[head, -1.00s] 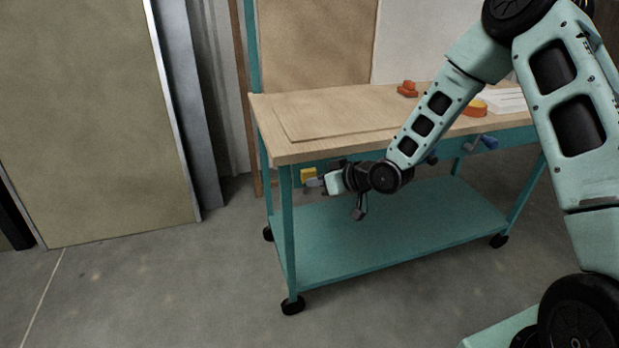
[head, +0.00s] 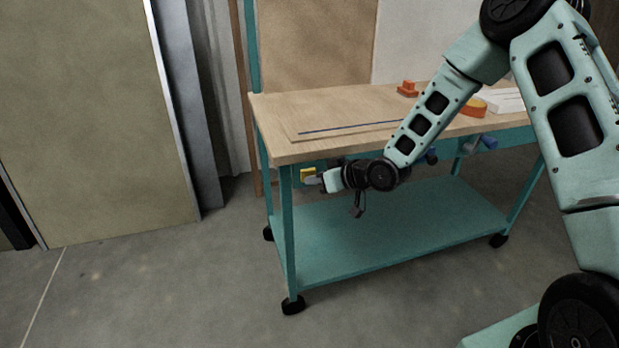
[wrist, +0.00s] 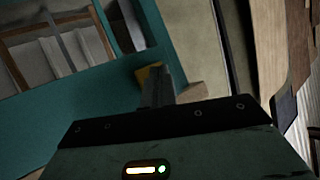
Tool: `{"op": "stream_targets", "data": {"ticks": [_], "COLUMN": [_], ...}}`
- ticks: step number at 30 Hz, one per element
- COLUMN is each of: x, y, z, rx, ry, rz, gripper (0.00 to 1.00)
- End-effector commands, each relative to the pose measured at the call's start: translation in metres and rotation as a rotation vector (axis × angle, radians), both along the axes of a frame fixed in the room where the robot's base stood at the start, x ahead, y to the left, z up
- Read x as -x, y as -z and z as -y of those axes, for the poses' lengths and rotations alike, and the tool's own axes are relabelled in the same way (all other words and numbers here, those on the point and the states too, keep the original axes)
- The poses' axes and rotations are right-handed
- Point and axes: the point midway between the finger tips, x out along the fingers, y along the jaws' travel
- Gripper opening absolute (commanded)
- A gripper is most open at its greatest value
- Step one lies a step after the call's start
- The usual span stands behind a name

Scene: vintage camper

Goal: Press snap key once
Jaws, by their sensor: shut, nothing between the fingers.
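A small yellow block (head: 308,174), which looks like the snap key, sits under the bench's front edge near the left leg. It also shows in the wrist view (wrist: 146,76), partly hidden behind my fingers. My gripper (head: 318,182) is shut and empty, its tips right at the yellow block; I cannot tell whether they touch it. In the wrist view the closed fingers (wrist: 157,85) point at it.
The wooden bench (head: 285,150) has a teal frame, a lower shelf (head: 400,240) and wheels. An orange block (head: 407,89) and an orange round thing (head: 473,107) stand on top. Blue-ended parts (head: 488,142) stick out below the front edge. The floor at left is clear.

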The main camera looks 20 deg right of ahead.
Motion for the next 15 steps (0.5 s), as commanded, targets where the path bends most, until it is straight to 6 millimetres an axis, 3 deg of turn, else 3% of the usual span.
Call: {"op": "stream_targets", "data": {"ticks": [15], "x": [0.017], "y": [-0.001], "z": [0.0], "rx": [0.001], "ry": [0.0], "rz": [0.002], "gripper": [0.0]}}
